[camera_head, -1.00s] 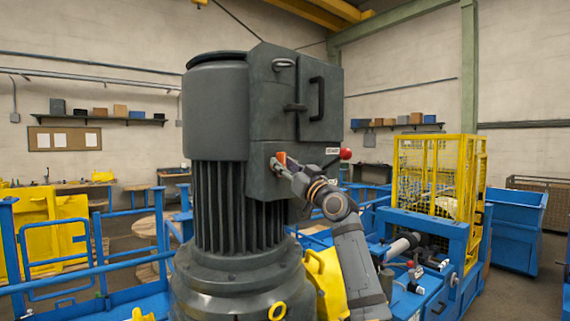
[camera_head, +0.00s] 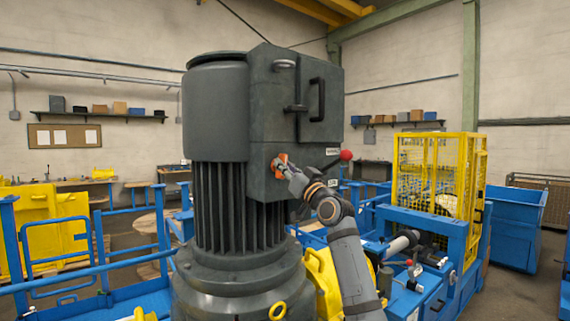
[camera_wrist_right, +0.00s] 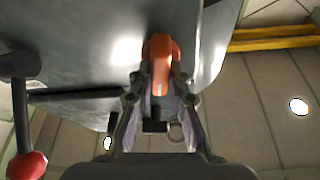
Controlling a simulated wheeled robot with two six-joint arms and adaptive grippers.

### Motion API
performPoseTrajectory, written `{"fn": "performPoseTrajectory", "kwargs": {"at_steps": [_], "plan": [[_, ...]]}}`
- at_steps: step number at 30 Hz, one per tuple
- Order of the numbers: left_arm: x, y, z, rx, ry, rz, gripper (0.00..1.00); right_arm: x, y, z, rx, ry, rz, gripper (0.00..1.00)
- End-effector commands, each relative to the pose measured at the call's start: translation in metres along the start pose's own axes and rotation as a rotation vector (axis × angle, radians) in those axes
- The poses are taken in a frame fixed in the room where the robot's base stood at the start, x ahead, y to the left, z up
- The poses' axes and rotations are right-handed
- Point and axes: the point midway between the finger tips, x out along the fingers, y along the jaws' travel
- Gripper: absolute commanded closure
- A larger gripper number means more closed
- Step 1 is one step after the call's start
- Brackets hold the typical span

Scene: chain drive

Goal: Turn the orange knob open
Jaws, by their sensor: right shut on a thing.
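The orange knob (camera_head: 282,159) sits on the lower front of the dark grey motor housing (camera_head: 262,110). It also shows in the right wrist view (camera_wrist_right: 160,52), between the fingers. My right gripper (camera_head: 280,166) is shut on the knob, with one finger on each side of it in the wrist view (camera_wrist_right: 157,90). The fingers partly hide the knob in the head view. My left gripper is not in view.
A lever with a red ball (camera_head: 346,155) sticks out to the right of the knob, close to my right wrist. Blue railings (camera_head: 90,255) stand at left. A yellow mesh cage (camera_head: 425,170) stands at right.

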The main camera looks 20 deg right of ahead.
Motion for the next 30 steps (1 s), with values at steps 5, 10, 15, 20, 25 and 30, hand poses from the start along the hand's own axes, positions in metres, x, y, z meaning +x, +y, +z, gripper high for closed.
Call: {"fn": "performPoseTrajectory", "kwargs": {"at_steps": [5,10,15,20,25,30], "plan": [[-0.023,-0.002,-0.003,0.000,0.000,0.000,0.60,0.002,-0.002,-0.003,0.146,-0.003,0.061,1.00],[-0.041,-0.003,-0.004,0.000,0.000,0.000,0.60,0.002,-0.002,-0.004,0.294,-0.002,0.123,1.00],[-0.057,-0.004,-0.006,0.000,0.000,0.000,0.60,0.002,-0.002,-0.004,0.444,-0.003,0.185,1.00],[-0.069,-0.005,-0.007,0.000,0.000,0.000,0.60,0.002,-0.001,-0.003,0.584,-0.002,0.244,1.00],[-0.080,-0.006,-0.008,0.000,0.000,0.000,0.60,0.001,0.000,-0.002,0.734,-0.002,0.307,1.00],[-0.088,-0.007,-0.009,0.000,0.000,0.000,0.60,0.001,0.000,-0.002,0.883,-0.002,0.368,1.00]]}}
